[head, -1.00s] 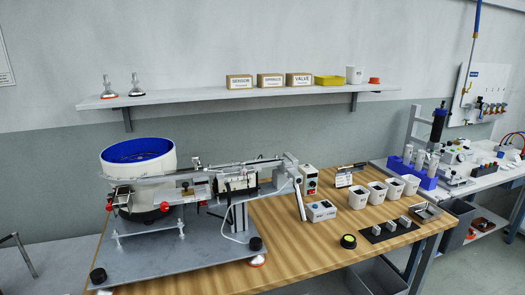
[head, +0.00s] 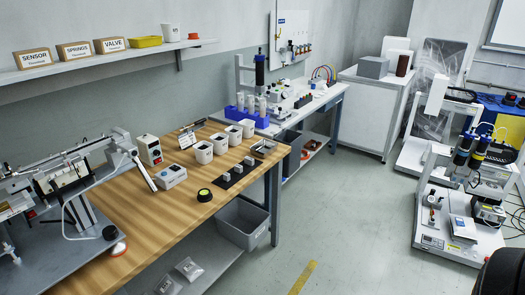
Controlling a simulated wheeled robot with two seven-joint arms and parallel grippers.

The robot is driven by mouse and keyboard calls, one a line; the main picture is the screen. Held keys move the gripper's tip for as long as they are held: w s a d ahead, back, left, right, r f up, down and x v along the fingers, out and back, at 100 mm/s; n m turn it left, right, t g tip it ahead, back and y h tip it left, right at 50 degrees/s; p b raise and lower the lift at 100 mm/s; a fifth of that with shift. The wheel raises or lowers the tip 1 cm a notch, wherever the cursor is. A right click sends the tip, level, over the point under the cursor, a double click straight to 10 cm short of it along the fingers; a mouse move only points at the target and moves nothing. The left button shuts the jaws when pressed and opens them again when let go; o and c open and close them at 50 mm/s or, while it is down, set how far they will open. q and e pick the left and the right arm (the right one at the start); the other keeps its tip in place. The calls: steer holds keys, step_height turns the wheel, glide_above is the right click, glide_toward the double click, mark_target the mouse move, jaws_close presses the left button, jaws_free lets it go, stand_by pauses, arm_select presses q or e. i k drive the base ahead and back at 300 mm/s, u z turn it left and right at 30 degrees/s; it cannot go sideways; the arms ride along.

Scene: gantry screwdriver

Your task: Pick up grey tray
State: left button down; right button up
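A small shallow grey metal tray (head: 263,148) sits on the wooden workbench (head: 172,218), near its far right corner. A larger, deeper grey bin (head: 243,223) sits below the bench top, at its right end. Neither of my grippers is in view.
Several white cups (head: 204,152) and a black plate with grey blocks (head: 228,178) stand near the small tray. A screw-feeding machine (head: 60,190) fills the bench's left part. A second bench (head: 312,105) stands behind. The floor (head: 345,220) between bench and right-hand machine (head: 460,225) is mostly clear.

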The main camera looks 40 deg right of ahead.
mark_target(264, 148)
steer(key=z, duration=1.6)
steer(key=i, duration=2.3)
steer(key=u, duration=0.9)
